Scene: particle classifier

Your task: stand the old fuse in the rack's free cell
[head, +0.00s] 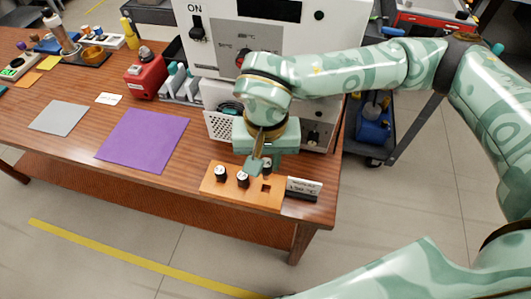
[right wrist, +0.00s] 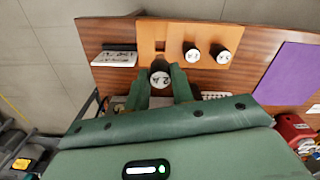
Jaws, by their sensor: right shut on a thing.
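The orange rack (head: 212,189) lies at the table's front right corner. Two black fuses with white tops, one fuse (head: 220,174) and another fuse (head: 242,180), stand in it. Its free cell (head: 266,188) is the dark square hole at the right; it also shows in the right wrist view (right wrist: 160,45). My right gripper (right wrist: 161,83) points down and is shut on a dark fuse (right wrist: 160,74) with a marked white top. This fuse is upright near the rack's back edge, behind the free cell; its height above the rack is unclear. My left gripper is not in view.
A small sign (head: 304,186) stands just right of the rack. The white machine (head: 216,45) rises behind my gripper. A purple mat (head: 143,140) and a grey mat (head: 59,118) lie to the left. A red device (head: 146,77) stands behind the purple mat.

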